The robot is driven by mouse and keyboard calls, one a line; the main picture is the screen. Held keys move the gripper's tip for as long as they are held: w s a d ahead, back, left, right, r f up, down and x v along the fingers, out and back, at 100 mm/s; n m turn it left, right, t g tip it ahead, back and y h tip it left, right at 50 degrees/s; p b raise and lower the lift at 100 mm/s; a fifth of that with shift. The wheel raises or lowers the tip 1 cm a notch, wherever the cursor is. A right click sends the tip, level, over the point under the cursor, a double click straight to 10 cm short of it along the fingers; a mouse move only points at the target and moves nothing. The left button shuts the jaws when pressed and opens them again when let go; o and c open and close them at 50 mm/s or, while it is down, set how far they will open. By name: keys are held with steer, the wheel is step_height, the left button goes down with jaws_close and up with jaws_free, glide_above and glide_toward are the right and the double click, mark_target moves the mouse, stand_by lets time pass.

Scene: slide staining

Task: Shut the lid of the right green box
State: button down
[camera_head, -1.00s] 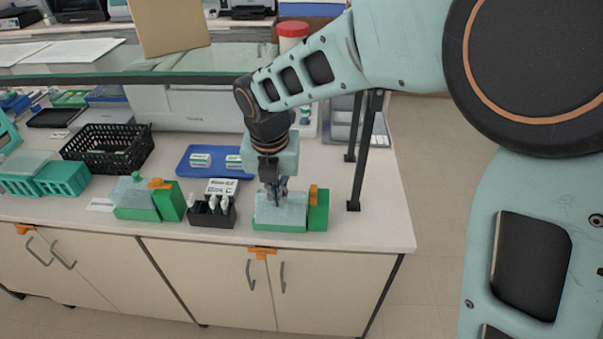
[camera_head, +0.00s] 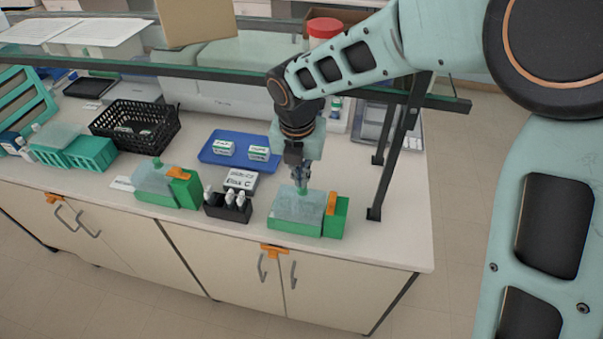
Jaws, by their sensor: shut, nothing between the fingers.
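The right green box (camera_head: 288,228) stands near the front edge of the bench. Its pale see-through lid (camera_head: 286,205) lies flat over the green base, and a green knob shows on top under my fingers. An orange latch (camera_head: 332,203) sits on its solid green right end. My gripper (camera_head: 301,185) points down over the lid, shut and empty, with its fingertips at or just above the knob; I cannot tell if they touch. The left green box (camera_head: 183,192) also has a pale lid, green knob and orange latch.
A dark bottle rack (camera_head: 226,211) stands between the boxes, with a small white sign behind it. A blue tray (camera_head: 238,158) and a black basket (camera_head: 135,127) are farther back. A dark shelf post (camera_head: 393,165) stands to the right. The bench's right front corner is clear.

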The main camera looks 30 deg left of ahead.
steer(key=shift+w+r, duration=0.1)
stand_by(0.6)
steer(key=shift+r+p, duration=0.7)
steer(key=shift+p, duration=0.2)
steer(key=shift+f, duration=0.1)
